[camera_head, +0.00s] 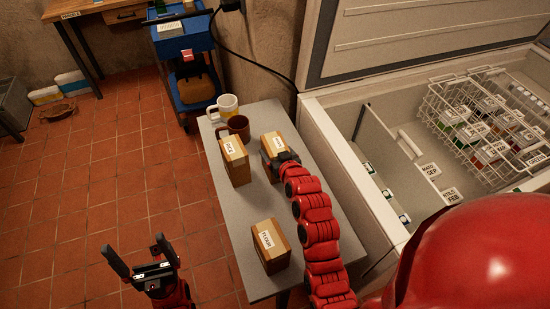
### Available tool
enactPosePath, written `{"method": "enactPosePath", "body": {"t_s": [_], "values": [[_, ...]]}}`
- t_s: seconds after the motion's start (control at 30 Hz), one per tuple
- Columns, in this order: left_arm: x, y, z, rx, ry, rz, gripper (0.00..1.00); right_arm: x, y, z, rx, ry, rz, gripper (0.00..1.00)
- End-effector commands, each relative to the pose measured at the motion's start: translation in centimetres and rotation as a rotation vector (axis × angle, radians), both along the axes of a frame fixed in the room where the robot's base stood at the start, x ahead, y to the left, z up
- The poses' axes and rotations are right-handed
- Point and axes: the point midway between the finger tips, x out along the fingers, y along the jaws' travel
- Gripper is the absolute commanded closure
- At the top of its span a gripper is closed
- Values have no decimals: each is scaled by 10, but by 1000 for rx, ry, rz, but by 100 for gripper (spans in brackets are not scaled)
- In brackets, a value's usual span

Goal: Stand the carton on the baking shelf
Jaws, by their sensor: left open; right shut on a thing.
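Three brown cartons with white labels stand on a narrow grey table (212,122). The far carton (271,141) is at my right gripper (281,158), which is shut on its near side; the fingers are mostly hidden by my red arm. Another carton (235,165) stands to its left, its label seeming to read RICE. The third carton (270,254), whose label seems to read FLOUR, stands near the table's near end. My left gripper (133,247) is open and empty over the floor left of the table. I cannot pick out a baking shelf.
A white mug (226,104) and a brown mug (236,126) stand at the table's far end. An open chest freezer (318,120) with a wire basket (450,105) of jars is close on the right. A blue trolley (181,45) stands behind. The tiled floor at left is mostly clear.

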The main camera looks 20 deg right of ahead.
Motion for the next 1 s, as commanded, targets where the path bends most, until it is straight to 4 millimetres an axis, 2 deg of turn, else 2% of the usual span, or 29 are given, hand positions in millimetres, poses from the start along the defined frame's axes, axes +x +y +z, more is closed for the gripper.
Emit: {"method": "enactPosePath", "body": {"t_s": [0.03, 0.17, 0.2, 0.53, 0.67, 0.77, 1.0], "values": [[0, 0, 0, 0, 0, 0, 0, 0, 0, 0, 0, 0, 0, 76], [0, 0, 0, 0, 0, 0, 0, 0, 0, 0, 0, 0, 0, 99], [0, 0, 0, 0, 0, 0, 0, 0, 0, 0, 0, 0, 0, 100], [0, 0, 0, 0, 0, 0, 0, 0, 0, 2, 0, -2, 0, 100], [0, 0, -3, 0, 0, 0, 0, 1, 0, 9, -1, -7, -1, 100], [0, 0, -8, 0, 0, 0, 0, 1, 0, 22, -2, -9, 0, 100], [0, 0, -22, 0, 0, 0, 0, 2, 0, 72, 0, -13, 0, 100]]}}
